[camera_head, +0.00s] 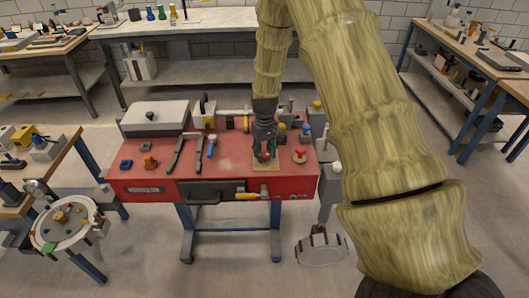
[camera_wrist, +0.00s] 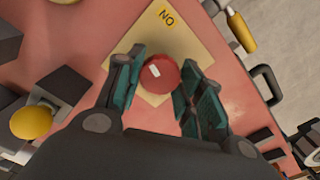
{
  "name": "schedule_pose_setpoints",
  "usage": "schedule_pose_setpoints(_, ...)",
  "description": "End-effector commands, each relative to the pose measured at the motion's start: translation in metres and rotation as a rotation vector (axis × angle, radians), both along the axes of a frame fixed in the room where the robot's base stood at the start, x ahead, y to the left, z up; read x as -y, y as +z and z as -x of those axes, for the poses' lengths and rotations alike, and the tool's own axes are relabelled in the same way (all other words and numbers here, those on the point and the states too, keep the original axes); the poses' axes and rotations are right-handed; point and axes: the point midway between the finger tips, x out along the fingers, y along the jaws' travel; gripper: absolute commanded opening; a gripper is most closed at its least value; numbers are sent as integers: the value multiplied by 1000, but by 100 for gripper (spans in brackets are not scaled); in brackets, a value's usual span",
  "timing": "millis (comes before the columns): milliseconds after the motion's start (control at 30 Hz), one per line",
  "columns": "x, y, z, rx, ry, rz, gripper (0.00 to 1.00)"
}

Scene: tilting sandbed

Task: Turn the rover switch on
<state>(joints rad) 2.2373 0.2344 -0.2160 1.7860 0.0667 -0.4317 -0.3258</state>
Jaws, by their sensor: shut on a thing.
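The rover switch is a round red knob (camera_wrist: 158,75) with a small white mark. It stands on a pale yellow square plate (camera_wrist: 190,45) that bears the letters ON, seen upside down in the wrist view. In the head view the plate (camera_head: 266,169) lies near the front edge of the red bench top. My gripper (camera_wrist: 160,95) reaches down over the plate, its two green-padded fingers on either side of the knob and shut on it. In the head view my gripper (camera_head: 265,153) largely hides the knob.
A red mushroom button (camera_head: 300,155) stands just right of my gripper. Dark bar tools (camera_head: 175,153) and a blue-handled tool (camera_head: 211,146) lie to the left. A grey box (camera_head: 155,117) sits at the back left. A yellow handle (camera_head: 246,196) juts from the front.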

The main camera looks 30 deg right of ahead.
Motion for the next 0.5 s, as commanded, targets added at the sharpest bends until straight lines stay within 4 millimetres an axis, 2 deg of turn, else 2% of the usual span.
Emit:
schedule_pose_setpoints(200,1,1,-2,4,-195,1,14)
schedule_pose_setpoints(500,1,1,-2,4,-398,2,14)
